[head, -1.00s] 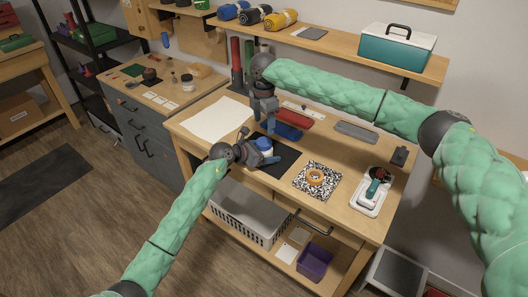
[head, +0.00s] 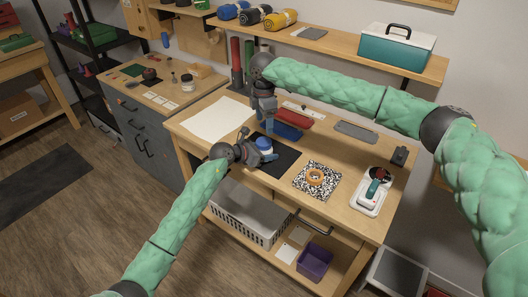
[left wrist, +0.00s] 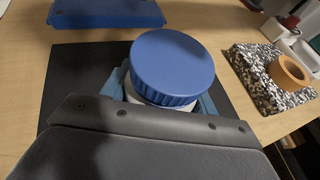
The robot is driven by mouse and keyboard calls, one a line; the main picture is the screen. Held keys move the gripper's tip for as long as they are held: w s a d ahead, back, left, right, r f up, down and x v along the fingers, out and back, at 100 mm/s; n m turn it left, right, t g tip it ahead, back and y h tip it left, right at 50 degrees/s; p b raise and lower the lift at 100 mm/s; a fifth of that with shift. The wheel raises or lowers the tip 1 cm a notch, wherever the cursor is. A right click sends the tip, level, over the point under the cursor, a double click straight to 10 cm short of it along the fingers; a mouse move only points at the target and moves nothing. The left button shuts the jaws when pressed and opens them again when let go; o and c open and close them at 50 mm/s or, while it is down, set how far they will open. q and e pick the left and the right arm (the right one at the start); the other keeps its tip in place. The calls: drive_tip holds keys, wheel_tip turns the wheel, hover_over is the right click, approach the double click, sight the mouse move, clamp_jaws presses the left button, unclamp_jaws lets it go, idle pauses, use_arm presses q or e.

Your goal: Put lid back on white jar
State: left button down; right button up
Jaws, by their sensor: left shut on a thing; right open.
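The white jar (left wrist: 130,96) stands over the black mat (left wrist: 65,75), mostly hidden under its blue lid. The lid (left wrist: 172,62) sits on top of the jar and looks about level; whether it is fully seated I cannot tell. In the head view the blue lid (head: 264,142) shows at my left gripper. My left gripper (head: 264,150) is shut around the jar's sides below the lid, with a blue finger on each side in the left wrist view. My right gripper (head: 267,127) points down just above and behind the lid, open and apparently empty.
A blue tray (head: 288,132) and a red tray (head: 293,117) lie behind the jar. A tape roll (head: 316,177) rests on a speckled pad to the right. A white tray (head: 368,206) with a red-and-green tool is farther right. White paper (head: 215,119) covers the table's left.

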sight(264, 141)
drive_tip(key=shift+a+m, duration=0.1)
drive_tip(key=shift+m, duration=1.3)
drive_tip(key=shift+f, duration=4.1)
drive_tip(key=shift+c, duration=0.4)
drive_tip(key=c, duration=0.9)
drive_tip(key=o, duration=1)
drive_tip(key=shift+o, duration=0.2)
drive_tip(key=shift+r, duration=0.1)
drive_tip(key=shift+r, duration=2.2)
